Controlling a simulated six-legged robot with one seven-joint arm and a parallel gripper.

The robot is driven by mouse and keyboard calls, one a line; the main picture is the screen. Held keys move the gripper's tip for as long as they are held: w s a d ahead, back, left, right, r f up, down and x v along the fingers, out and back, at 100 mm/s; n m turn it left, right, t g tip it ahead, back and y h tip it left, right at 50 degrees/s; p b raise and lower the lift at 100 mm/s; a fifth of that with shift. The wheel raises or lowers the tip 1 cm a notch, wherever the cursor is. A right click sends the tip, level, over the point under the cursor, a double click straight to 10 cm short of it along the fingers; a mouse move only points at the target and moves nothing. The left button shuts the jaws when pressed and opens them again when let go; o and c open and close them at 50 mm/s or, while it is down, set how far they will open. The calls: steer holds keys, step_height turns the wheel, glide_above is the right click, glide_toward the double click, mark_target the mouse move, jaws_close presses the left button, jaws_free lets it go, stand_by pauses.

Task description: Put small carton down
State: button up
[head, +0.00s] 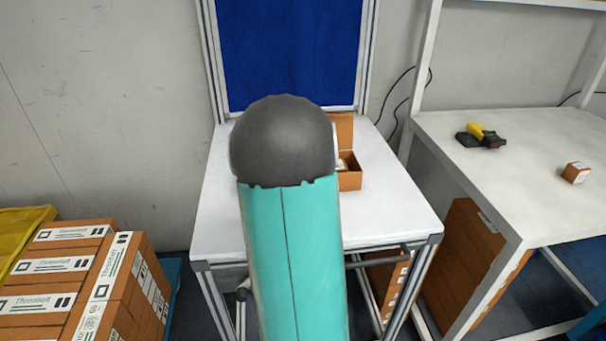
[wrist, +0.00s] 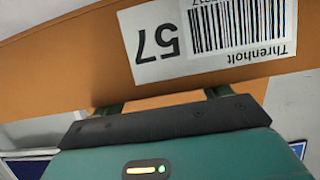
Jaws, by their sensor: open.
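A small brown carton (head: 575,172) with a white label sits on the right-hand table in the head view. An open brown carton (head: 349,180) with its flap up stands on the middle table, partly hidden by my arm; something pale shows inside it. In the wrist view, a brown cardboard face (wrist: 75,50) with a barcode label marked "Threnholt 57" crosses the picture, very close. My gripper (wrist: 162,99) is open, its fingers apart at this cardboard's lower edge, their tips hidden. I cannot tell which carton it is, or whether the fingers touch it. My arm hides the gripper in the head view.
A yellow and black scanner (head: 482,136) lies on the right table (head: 520,205). The middle table (head: 400,207) is bare at its right side. Stacked labelled cartons (head: 85,285) stand at lower left. A blue panel (head: 290,50) rises behind the middle table.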

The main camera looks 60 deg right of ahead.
steer(key=v, duration=1.1)
steer(key=w+a+r+n+y, duration=0.2)
steer(key=w+a+y, duration=0.1)
steer(key=a, duration=0.8)
steer(key=w+a+r+n+y, duration=0.2)
steer(key=w+a+r+y, duration=0.1)
steer(key=a, duration=0.8)
steer(key=s+a+n+g+y, duration=0.1)
steer(key=s+a+n+y, duration=0.1)
steer(key=a, duration=0.8)
steer(key=s+a+r+n+g+y, duration=0.1)
steer(key=s+a+n+g+y, duration=0.1)
steer(key=s+a, duration=0.5)
steer(key=a+n, duration=0.1)
steer(key=a, duration=0.3)
steer(key=shift+s+a+r+n, duration=0.2)
steer(key=shift+s+r+n, duration=0.1)
steer(key=shift+n, duration=0.1)
steer(key=shift+c, duration=0.5)
steer(key=c, duration=0.7)
steer(key=shift+d, duration=0.2)
steer(key=shift+c, duration=0.4)
